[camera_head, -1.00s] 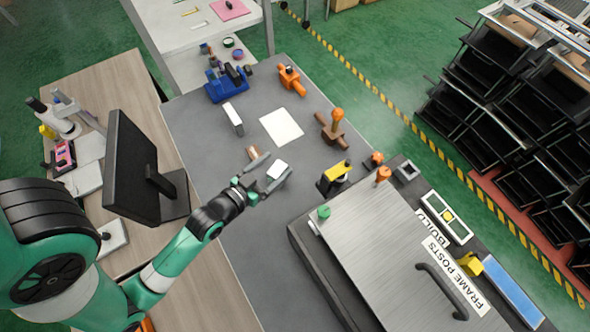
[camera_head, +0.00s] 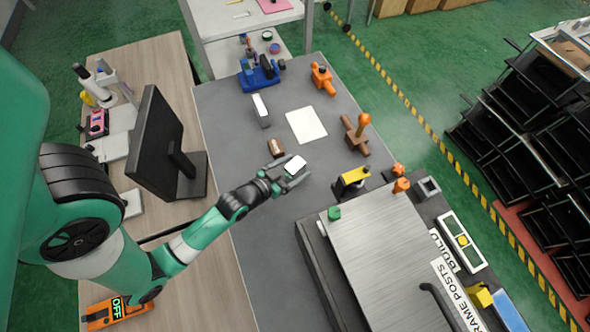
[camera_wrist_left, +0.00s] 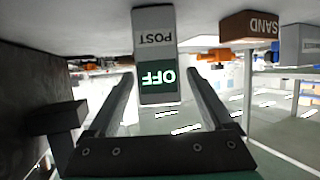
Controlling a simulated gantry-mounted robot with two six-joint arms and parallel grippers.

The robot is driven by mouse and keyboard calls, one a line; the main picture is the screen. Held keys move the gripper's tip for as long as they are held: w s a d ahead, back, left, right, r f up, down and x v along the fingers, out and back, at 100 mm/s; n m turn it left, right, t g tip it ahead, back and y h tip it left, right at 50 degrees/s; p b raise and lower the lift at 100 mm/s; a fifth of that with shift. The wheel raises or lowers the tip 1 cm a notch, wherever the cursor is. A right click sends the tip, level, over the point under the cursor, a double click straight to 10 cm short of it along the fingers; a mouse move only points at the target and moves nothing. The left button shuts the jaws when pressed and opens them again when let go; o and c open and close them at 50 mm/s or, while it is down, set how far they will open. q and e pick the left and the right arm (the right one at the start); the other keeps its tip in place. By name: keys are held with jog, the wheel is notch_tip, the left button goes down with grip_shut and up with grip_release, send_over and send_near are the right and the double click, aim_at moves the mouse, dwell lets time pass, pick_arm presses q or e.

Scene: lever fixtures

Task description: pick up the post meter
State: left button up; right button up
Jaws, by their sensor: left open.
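The post meter is a pale grey box with a POST label and a green-lit OFF display. In the head view its white top (camera_head: 295,166) shows at the left gripper's tips, above the grey table. In the left wrist view the post meter (camera_wrist_left: 156,40) appears upside down, between the finger lines and ahead of them. My left gripper (camera_head: 289,172) is open, with one finger on each side of the meter; its fingers also show in the wrist view (camera_wrist_left: 157,88). I cannot tell whether they touch it. My right gripper is not in view.
A brown SAND block (camera_head: 276,147) stands close beside the meter. A pale block (camera_head: 261,109), a white sheet (camera_head: 306,125) and an orange-handled fixture (camera_head: 357,133) lie beyond. A yellow-topped fixture (camera_head: 351,181) and a metal plate (camera_head: 385,260) stand to the right. A monitor (camera_head: 160,140) is left.

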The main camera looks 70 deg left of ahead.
pick_arm(q)
jog(key=x, duration=0.3)
jog(key=shift+w+a+f+b, duration=0.1)
jog(key=shift+w+f+b, duration=0.15)
jog(key=shift+w+b, duration=0.05)
grip_shut()
